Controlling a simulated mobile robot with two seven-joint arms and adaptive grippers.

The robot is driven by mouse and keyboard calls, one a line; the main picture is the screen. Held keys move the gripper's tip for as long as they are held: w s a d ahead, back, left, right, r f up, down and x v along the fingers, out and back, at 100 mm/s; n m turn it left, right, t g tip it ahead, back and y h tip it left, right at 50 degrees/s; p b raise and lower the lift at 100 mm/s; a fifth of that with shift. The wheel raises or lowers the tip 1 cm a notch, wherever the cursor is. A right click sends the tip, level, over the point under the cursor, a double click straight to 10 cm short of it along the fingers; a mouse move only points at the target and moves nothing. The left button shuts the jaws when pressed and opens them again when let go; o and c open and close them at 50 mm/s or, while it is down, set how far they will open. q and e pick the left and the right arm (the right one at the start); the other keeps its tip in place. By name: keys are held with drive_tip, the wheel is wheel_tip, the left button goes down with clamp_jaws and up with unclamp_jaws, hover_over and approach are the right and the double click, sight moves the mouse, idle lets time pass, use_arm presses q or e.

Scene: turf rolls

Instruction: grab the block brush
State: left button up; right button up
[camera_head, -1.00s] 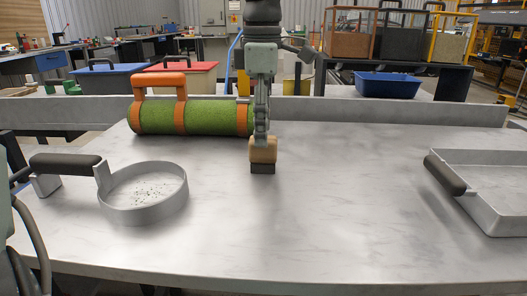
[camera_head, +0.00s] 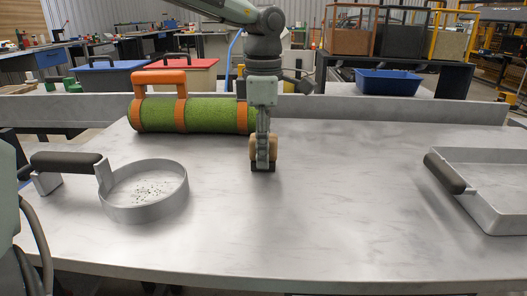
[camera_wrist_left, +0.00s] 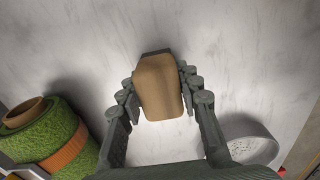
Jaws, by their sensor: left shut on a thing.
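The block brush (camera_head: 256,150) has a tan wooden body and a dark lower part, and it stands on the pale marbled table. My left gripper (camera_head: 263,163) reaches down onto it from above and hides part of it. In the left wrist view the brush's tan top (camera_wrist_left: 158,86) lies between the two fingers of my left gripper (camera_wrist_left: 159,92), which are closed on its sides. The brush's dark underside is mostly hidden there. My right gripper does not show clearly in these views.
A green turf roll with orange straps and handle (camera_head: 212,115) lies behind and left, close to my left gripper. A round sieve (camera_head: 145,209) with a dark handle is at front left. A square metal tray (camera_head: 490,215) is at right. The table (camera_head: 330,200) between them is clear.

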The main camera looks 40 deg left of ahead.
use_arm(q)
drive_tip(key=shift+c, duration=1.4)
drive_tip(key=shift+r, duration=0.2)
